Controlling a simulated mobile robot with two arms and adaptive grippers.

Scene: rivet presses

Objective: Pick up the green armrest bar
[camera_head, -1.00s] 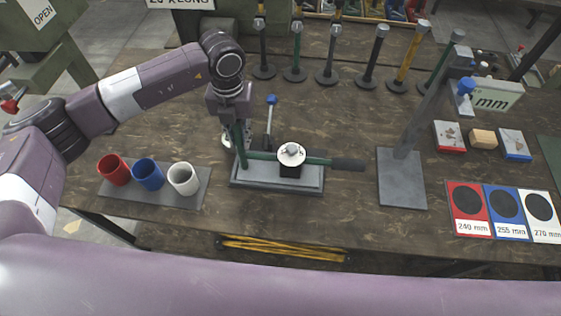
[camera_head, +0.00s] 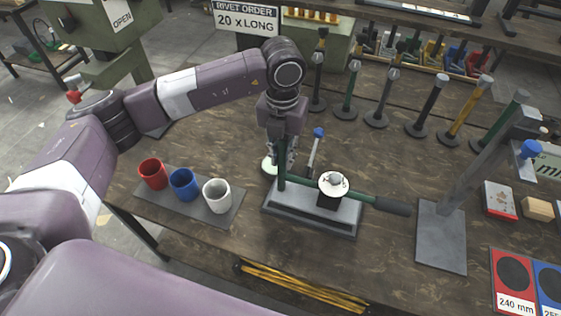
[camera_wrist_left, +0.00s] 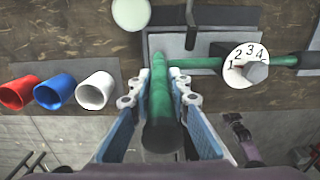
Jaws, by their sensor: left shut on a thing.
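A green bar (camera_head: 282,178) stands upright at the left end of a grey press base (camera_head: 348,222). My left gripper (camera_head: 282,155) comes down from above and is shut on its upper part. In the left wrist view the green bar (camera_wrist_left: 161,88) lies between the two fingers, with its dark end toward the camera. A second, level green lever (camera_head: 362,198) runs right from beside it, past a white dial (camera_head: 333,184), to a dark grip (camera_head: 393,206). Whether the bar's lower end is seated in the base is not clear. My right gripper is not in view.
Red (camera_head: 152,173), blue (camera_head: 184,184) and white (camera_head: 217,196) cups stand on a grey mat left of the base. A blue-tipped lever (camera_head: 316,145) rises behind the base. Several bars on round feet stand farther back. A tall slanted gauge stands at right.

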